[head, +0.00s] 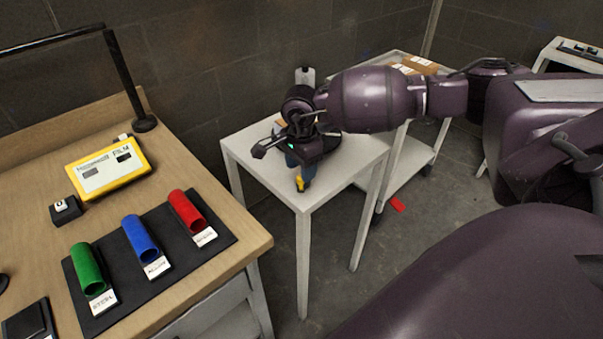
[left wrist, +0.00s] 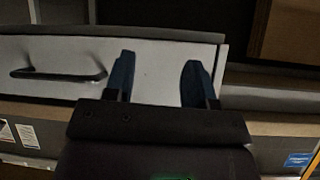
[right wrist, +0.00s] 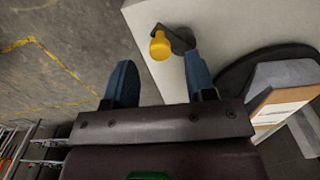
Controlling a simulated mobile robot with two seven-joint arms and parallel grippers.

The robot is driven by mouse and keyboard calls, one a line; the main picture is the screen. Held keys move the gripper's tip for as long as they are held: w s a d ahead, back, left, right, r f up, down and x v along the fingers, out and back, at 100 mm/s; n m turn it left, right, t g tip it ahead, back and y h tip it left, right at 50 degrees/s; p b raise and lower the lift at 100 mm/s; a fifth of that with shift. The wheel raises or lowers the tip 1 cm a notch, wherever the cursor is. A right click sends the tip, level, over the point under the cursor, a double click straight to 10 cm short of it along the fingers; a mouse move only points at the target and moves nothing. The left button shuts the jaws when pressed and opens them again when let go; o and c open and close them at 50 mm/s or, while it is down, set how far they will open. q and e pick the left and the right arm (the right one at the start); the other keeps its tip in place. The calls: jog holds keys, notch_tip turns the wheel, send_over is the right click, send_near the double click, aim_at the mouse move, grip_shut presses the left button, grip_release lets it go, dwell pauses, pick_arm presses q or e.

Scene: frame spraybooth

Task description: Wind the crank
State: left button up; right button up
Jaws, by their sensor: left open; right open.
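The crank's yellow knob (right wrist: 160,46) stands on a dark crank arm (right wrist: 181,38) at the edge of the small white table. In the head view the knob (head: 300,184) shows at the table's near corner. My right gripper (right wrist: 160,68) is open and empty; the knob lies just ahead of its fingertips, in line with the gap. In the head view my right arm hides most of the crank's device. My left gripper (left wrist: 156,75) is open and empty in front of a pale drawer front, and it is outside the head view.
The white table (head: 348,176) stands right of a wooden bench (head: 225,222). On the bench a black mat (head: 190,265) carries green, blue and red tubes, beside a yellow film box (head: 75,182). A grey cart (head: 425,145) stands behind. A drawer handle (left wrist: 58,74) is near my left gripper.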

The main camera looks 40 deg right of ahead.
notch_tip(320, 180, up, 8)
jog(key=shift+f, duration=0.15)
dwell(0.6)
